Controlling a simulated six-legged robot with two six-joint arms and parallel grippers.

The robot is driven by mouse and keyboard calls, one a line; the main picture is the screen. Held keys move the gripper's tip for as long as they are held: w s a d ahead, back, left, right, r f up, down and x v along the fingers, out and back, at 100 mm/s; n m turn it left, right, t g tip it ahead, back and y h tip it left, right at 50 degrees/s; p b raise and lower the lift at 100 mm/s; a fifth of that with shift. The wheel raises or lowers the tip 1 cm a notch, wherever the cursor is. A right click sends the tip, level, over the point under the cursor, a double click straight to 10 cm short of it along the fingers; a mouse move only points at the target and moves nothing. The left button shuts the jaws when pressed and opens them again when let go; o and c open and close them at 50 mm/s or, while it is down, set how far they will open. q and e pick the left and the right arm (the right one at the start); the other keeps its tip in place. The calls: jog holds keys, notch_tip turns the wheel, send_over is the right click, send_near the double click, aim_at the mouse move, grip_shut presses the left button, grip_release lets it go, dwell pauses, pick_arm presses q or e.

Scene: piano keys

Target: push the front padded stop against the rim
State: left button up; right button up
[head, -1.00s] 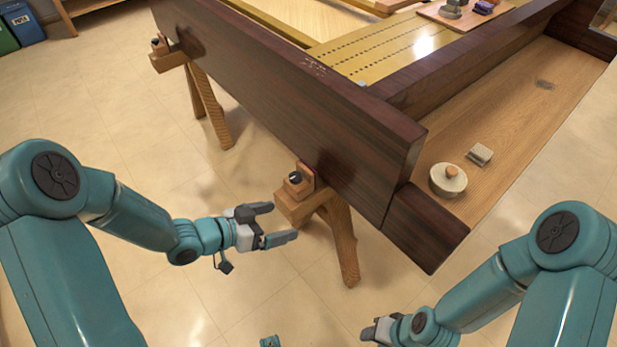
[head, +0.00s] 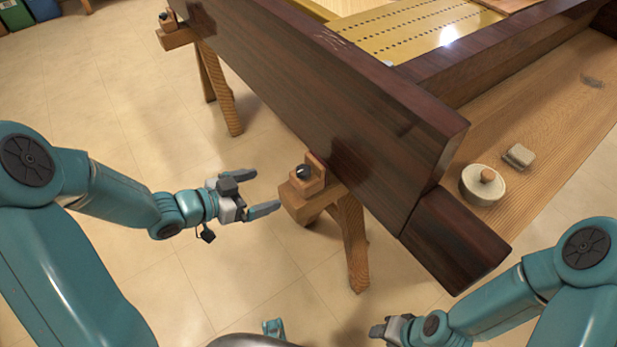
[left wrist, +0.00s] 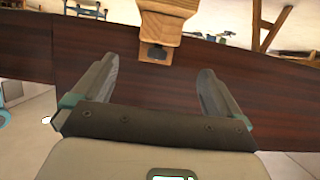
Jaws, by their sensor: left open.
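The front padded stop (head: 308,180) is a small wooden block with a dark round knob, on top of the near wooden trestle (head: 352,240). It stands beside the dark brown rim (head: 330,100); I cannot tell whether its pad touches the rim. My left gripper (head: 264,190) is open and empty, just left of the stop and apart from it. In the left wrist view the stop (left wrist: 158,50) shows at the top, beyond the open fingers (left wrist: 160,85), against the rim's dark face (left wrist: 180,75). My right gripper (head: 385,331) is low in the head view, small and away from the stop.
A second trestle with a similar stop (head: 170,28) stands at the far left end of the rim. A round pale pot with a knob (head: 483,185) and a small block (head: 519,156) lie on the wooden shelf (head: 540,110). The floor left of the trestles is clear.

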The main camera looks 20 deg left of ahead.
aim_at(317, 172)
pick_arm(q)
jog(key=b+x, duration=0.3)
jog(key=x, duration=1.1)
jog(key=shift+w+d, duration=0.3)
jog(key=c, duration=1.4)
jog(key=shift+w+d, duration=0.9)
jog(key=shift+w, duration=0.2)
jog(key=o, duration=1.4)
jog(key=p+v, duration=0.3)
jog(key=v, duration=1.3)
jog(key=shift+s+a, duration=0.15)
jog(key=shift+a, duration=0.05)
